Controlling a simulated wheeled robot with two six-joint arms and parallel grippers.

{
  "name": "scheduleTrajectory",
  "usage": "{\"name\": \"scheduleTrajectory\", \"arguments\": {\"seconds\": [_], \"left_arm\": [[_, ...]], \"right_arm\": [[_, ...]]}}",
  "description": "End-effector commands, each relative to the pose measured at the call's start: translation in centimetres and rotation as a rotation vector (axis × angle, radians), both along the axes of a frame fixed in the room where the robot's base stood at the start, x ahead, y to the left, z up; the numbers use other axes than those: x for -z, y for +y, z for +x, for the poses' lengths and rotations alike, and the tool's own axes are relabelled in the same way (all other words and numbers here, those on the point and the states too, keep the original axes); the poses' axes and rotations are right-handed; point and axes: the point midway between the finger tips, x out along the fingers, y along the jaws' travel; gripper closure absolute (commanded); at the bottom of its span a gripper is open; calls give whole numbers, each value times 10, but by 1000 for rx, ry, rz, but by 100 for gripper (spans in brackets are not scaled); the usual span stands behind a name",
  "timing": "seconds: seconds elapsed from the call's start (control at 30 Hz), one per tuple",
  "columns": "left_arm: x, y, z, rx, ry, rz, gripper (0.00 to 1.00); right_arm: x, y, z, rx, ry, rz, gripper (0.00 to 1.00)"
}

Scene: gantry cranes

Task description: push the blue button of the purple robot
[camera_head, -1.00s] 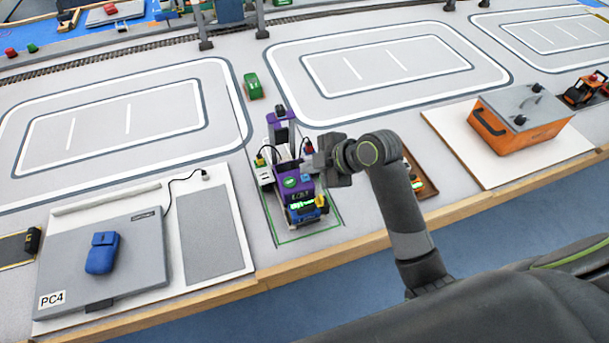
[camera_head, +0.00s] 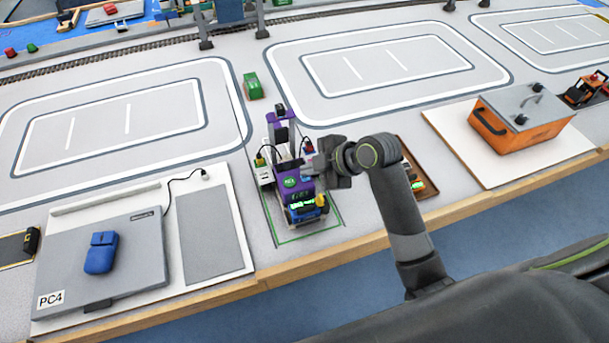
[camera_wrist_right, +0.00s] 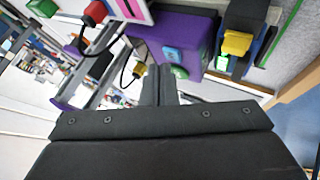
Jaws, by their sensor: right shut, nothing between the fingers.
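The purple robot (camera_head: 301,193) stands on the table inside a green-outlined rectangle. Its light blue button (camera_wrist_right: 172,54) shows on the purple top in the right wrist view, beside a round green button (camera_wrist_right: 180,72). In the head view the gripper largely hides the blue button. My right gripper (camera_head: 306,171) comes in from the right, shut and empty, with its fingertips at the robot's purple top. In the right wrist view the fingertips (camera_wrist_right: 159,72) are close to the blue button; I cannot tell whether they touch it. My left gripper is not in view.
A yellow part (camera_wrist_right: 237,43) rises beside the purple top in the wrist view. A brown tray (camera_head: 420,178) lies right of the robot, under my arm. A laptop (camera_head: 130,268) with a blue mouse (camera_head: 101,253) is left. An orange box (camera_head: 515,125) stands right.

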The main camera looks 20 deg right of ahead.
Motion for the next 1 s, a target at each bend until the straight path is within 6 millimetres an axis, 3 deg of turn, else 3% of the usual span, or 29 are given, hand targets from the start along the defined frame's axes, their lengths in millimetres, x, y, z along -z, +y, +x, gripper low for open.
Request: {"name": "scheduleTrajectory", "arguments": {"seconds": [1.0], "left_arm": [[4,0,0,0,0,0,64]], "right_arm": [[8,0,0,1,0,1,100]]}}
